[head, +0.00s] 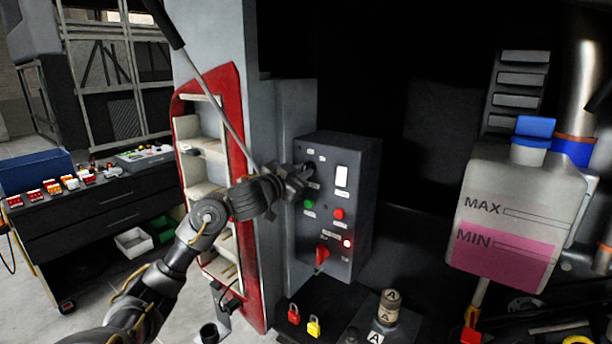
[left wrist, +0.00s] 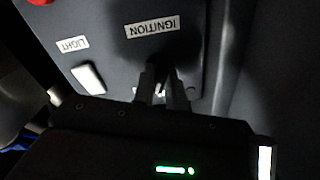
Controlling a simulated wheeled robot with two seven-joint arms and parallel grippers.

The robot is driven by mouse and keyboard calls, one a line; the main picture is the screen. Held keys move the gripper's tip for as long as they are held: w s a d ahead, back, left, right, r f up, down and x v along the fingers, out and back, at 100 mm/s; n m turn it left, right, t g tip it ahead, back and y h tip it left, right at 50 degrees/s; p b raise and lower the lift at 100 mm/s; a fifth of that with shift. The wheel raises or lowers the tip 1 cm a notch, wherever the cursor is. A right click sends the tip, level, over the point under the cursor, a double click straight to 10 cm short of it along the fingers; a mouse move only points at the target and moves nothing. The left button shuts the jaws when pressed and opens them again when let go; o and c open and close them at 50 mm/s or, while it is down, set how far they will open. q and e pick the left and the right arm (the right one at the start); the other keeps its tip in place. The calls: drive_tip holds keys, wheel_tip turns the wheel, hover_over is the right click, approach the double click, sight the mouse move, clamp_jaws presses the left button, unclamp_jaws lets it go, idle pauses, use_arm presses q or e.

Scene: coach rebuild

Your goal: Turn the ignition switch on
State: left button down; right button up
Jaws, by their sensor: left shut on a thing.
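The dark control box (head: 358,150) stands in the middle of the head view. My left gripper (head: 306,173) is at the upper left of its front panel. In the left wrist view its two fingers (left wrist: 163,88) are shut on the ignition switch beside the IGNITION label (left wrist: 152,28). The fingers hide most of the switch, so I cannot tell its position. My right gripper is not in view.
The panel also has a white light switch (head: 342,176), a green button (head: 309,204), a red button (head: 338,214), a lit red lamp (head: 347,243) and a red rotary handle (head: 322,255). A fluid tank (head: 515,190) is at right. Padlocks (head: 314,326) lie below.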

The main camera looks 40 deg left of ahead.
use_arm(q)
drive_tip(key=shift+m, duration=0.7)
drive_tip(key=m+b, duration=0.2)
drive_tip(key=m, duration=0.2)
drive_tip(key=c, duration=2.1)
unclamp_jaws()
drive_tip(key=shift+s+d+r+m, duration=0.15)
drive_tip(key=shift+d+r+m, duration=0.1)
drive_tip(key=shift+m, duration=0.65)
drive_tip(key=shift+d+r, duration=0.1)
drive_tip(key=shift+r, duration=0.05)
clamp_jaws()
